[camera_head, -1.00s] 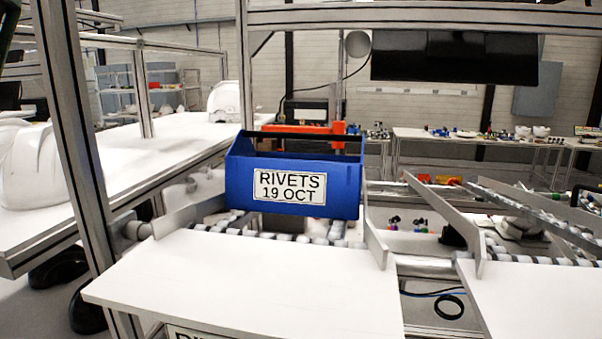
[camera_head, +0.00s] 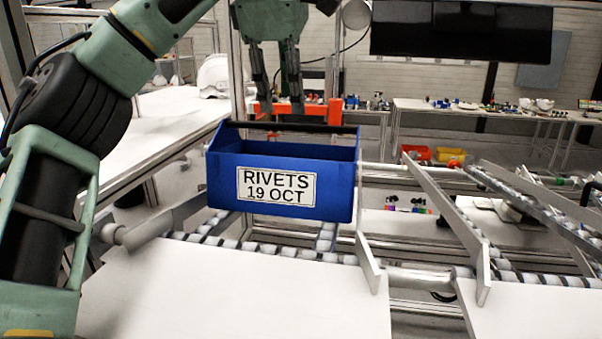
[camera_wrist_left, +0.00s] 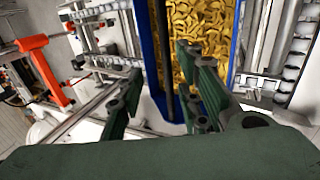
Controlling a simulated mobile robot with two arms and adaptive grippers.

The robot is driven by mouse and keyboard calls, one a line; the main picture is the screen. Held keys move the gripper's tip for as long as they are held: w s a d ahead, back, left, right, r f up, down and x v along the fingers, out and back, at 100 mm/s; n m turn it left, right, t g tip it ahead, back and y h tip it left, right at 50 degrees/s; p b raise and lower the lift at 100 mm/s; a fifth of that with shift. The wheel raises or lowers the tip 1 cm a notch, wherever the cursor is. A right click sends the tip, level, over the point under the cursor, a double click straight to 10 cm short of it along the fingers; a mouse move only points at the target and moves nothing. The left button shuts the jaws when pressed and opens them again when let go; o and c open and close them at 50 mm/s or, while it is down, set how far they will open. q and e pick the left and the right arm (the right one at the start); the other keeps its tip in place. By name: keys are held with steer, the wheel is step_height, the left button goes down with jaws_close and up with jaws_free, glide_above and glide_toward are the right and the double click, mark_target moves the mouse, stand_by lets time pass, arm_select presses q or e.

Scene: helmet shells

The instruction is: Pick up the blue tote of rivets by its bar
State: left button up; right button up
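The blue tote (camera_head: 225,178) stands upright on the roller track, its label "RIVETS 19 OCT" facing me. Its black bar (camera_head: 335,129) runs left to right across the top. The left wrist view shows the tote (camera_wrist_left: 238,35) from above with golden rivets (camera_wrist_left: 202,30) inside, and the bar (camera_wrist_left: 161,40) along it. My left gripper (camera_head: 281,110) points down just above the bar, fingers apart and empty. In the left wrist view the bar passes between the fingers of the gripper (camera_wrist_left: 162,70). Whether any finger touches it cannot be told. My right gripper is not in view.
A white board (camera_head: 235,295) lies in front of the track. Metal guide rails (camera_head: 445,210) flank the track on the right. An orange part (camera_head: 330,110) stands behind the tote. A white table (camera_head: 165,125) is at the left, with a frame post beside the tote.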

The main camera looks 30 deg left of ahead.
mark_target(289, 125)
arm_select(q)
steer(key=x, duration=0.2)
steer(key=p+x, duration=0.1)
steer(key=x, duration=0.1)
steer(key=p+x, duration=0.1)
steer(key=x, duration=0.1)
steer(key=shift+s+d+f, duration=0.1)
steer(key=shift+s+f, duration=0.15)
steer(key=shift+f, duration=0.15)
steer(key=shift+w+f, duration=0.1)
steer(key=shift+f, duration=0.3)
steer(key=shift+c, duration=1)
jaws_close()
steer(key=shift+r, duration=0.1)
